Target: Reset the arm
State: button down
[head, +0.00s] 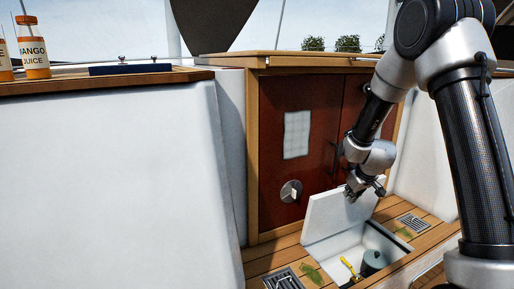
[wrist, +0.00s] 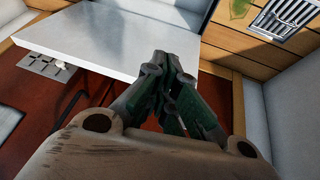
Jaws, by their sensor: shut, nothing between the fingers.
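My arm comes in from the right in the head view, bent over with its wrist hanging low. My gripper (head: 356,191) is at the upper right edge of a raised white hatch lid (head: 325,217); I cannot tell whether they touch. In the wrist view the fingers of my gripper (wrist: 170,62) are together with nothing between them. They point toward the edge of the white lid (wrist: 110,38), which fills the upper left there.
Below the lid is an open locker (head: 347,246) with a grey cylinder (head: 373,261) and a yellow-handled object (head: 347,265). Red-brown cabinet doors (head: 320,130) stand behind. Wooden deck with grates (head: 413,222) surrounds the locker. A juice bottle (head: 34,55) stands on the left ledge.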

jog(key=s+r+m, duration=0.2)
jog(key=s+r, duration=1.2)
jog(key=r, duration=0.2)
jog(key=s+d+r+m, duration=0.1)
jog(key=s+r, duration=0.2)
jog(key=s, duration=0.8)
jog(key=s+d+r+m+g, duration=0.1)
jog(key=s+r, duration=0.2)
jog(key=s, duration=0.9)
jog(key=shift+d+r+g, duration=0.15)
jog(key=shift+r+g, duration=0.1)
jog(key=shift+g, duration=0.05)
